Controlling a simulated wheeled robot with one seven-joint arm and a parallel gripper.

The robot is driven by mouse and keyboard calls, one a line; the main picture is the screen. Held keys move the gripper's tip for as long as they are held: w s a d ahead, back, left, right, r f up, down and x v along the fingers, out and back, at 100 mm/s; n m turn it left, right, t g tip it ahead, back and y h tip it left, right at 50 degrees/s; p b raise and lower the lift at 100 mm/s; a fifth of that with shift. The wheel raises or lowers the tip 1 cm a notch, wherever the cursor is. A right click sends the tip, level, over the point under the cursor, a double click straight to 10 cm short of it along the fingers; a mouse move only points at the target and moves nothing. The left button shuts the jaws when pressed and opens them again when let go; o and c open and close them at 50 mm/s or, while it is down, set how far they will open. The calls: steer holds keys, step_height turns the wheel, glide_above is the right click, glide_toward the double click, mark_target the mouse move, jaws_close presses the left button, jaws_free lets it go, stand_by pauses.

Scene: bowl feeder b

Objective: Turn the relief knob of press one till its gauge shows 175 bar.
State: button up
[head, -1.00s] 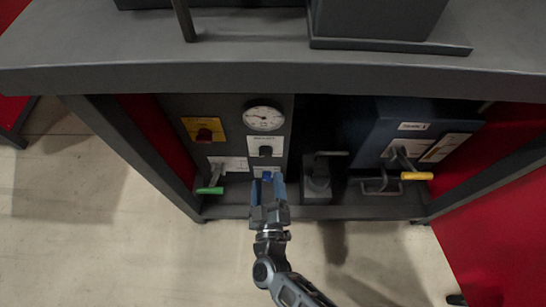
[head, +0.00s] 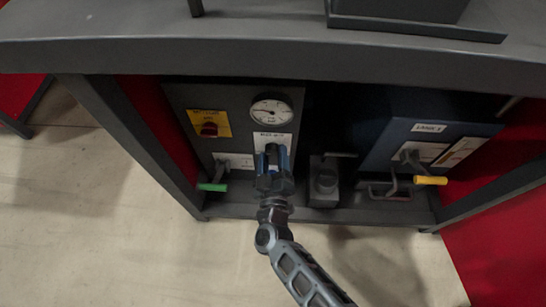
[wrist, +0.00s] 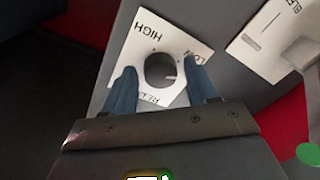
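The relief knob (wrist: 160,70), dark and round, sits on a white label marked HIGH and LOW in the wrist view. My gripper (wrist: 162,80) is open, with one blue finger on each side of the knob. A gap shows between each finger and the knob, so it does not look gripped. In the head view my gripper (head: 272,158) is at the grey panel below the gauge and largely hides the knob. The round white gauge (head: 271,112) has its needle pointing left; its numbers are too small to read.
A red switch on a yellow plate (head: 209,124) is left of the gauge, with a green-handled lever (head: 212,187) below. A dark block (head: 324,185) and a yellow-handled lever (head: 430,181) are to the right. The grey bench top (head: 250,55) overhangs the panel.

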steer(key=c, duration=0.9)
steer(key=shift+o, duration=0.2)
steer(key=shift+m, duration=0.3)
steer(key=m+b, duration=0.1)
steer(key=m, duration=0.3)
steer(key=shift+f+m, duration=0.15)
steer(key=shift+m, duration=0.25)
steer(key=m+b, duration=0.1)
steer(key=m, duration=0.4)
steer(key=shift+a+m+t+b, duration=0.15)
steer(key=shift+m+t+b, duration=0.15)
steer(key=m+h+b, duration=0.1)
steer(key=m+b, duration=0.1)
steer(key=m, duration=0.3)
steer(key=shift+a+m, duration=0.1)
steer(key=shift+m, duration=0.3)
steer(key=m+b, duration=0.1)
steer(key=m, duration=0.5)
steer(key=shift+h, duration=0.3)
